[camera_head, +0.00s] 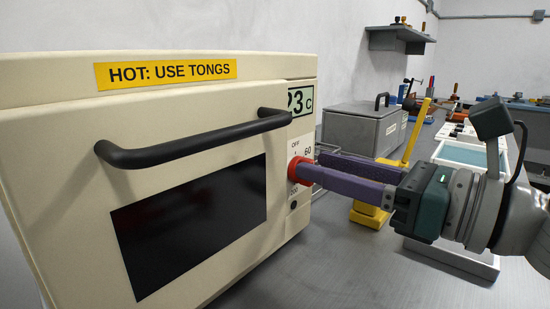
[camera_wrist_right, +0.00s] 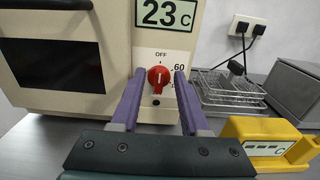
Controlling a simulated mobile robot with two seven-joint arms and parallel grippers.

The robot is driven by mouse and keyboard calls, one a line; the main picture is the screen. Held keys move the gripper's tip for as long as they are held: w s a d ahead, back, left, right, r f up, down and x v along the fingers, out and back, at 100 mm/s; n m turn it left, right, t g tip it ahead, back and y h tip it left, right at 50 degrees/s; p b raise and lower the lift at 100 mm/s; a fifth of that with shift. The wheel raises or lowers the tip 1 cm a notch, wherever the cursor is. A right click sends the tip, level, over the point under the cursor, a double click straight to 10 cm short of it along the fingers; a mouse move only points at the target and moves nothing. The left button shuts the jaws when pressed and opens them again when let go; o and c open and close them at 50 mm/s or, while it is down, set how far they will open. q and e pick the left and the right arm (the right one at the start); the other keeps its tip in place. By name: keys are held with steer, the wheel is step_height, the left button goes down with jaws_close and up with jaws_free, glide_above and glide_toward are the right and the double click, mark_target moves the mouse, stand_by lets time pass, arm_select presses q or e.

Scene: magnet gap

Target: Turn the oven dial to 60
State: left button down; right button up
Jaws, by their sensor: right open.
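The cream oven (camera_head: 75,150) fills the left of the head view. Its red dial (camera_wrist_right: 159,76) is on the front panel, below a display (camera_wrist_right: 168,13) reading 23 C. The white line on the dial points roughly up toward OFF; the mark 60 (camera_wrist_right: 179,69) is to its upper right. My right gripper (camera_wrist_right: 158,79) is open, with one purple finger on each side of the dial. I cannot tell whether the fingers touch it. In the head view the dial (camera_head: 294,169) is partly hidden by the fingers. My left gripper is not in view.
The oven's black handle (camera_head: 195,142) sticks out left of the dial. A yellow device (camera_wrist_right: 268,140) and a wire rack (camera_wrist_right: 230,90) stand right of the oven. A grey lidded box (camera_head: 362,125) is behind.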

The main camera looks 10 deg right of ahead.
steer(key=shift+w+a, duration=0.25)
jaws_close()
stand_by(0.5)
